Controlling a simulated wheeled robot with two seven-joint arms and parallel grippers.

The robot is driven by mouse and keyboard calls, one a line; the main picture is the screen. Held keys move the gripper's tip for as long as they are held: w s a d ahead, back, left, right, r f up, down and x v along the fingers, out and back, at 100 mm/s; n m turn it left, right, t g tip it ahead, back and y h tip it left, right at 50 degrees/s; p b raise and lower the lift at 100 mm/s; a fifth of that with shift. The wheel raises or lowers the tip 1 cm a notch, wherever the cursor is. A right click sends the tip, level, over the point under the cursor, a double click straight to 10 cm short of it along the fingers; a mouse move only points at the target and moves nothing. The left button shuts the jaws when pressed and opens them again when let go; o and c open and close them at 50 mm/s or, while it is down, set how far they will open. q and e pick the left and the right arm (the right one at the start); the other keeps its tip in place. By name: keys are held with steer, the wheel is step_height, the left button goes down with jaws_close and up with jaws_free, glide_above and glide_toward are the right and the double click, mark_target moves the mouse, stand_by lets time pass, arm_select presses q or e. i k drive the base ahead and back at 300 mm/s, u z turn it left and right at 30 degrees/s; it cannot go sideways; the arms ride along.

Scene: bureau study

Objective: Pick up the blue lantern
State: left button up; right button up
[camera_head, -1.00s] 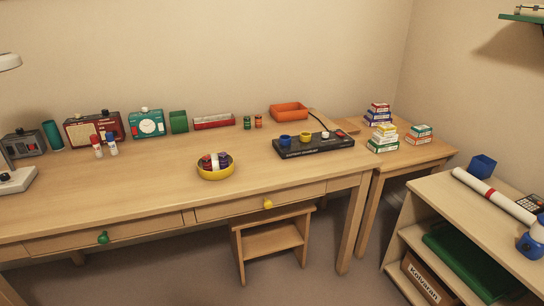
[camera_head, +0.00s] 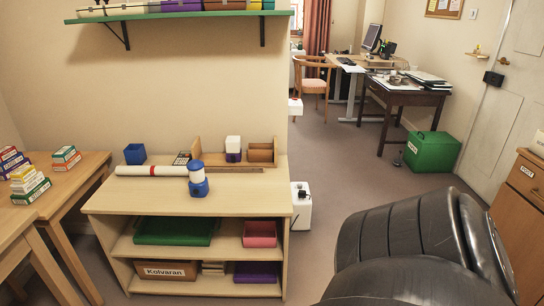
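The blue lantern (camera_head: 199,189) stands upright on top of the low wooden shelf unit (camera_head: 245,201), near its middle front edge. It has a blue base, a white middle and a blue cap. Neither of my grippers is in view. A large black part at the lower right looks like one of my arm links.
A wooden organiser (camera_head: 262,152) stands behind. A green wall shelf (camera_head: 170,15) hangs above. Open floor (camera_head: 345,160) lies to the right.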

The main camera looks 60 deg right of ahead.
mark_target(198, 180)
steer(key=z, duration=1.45)
steer(key=i, duration=2.05)
steer(key=u, duration=0.55)
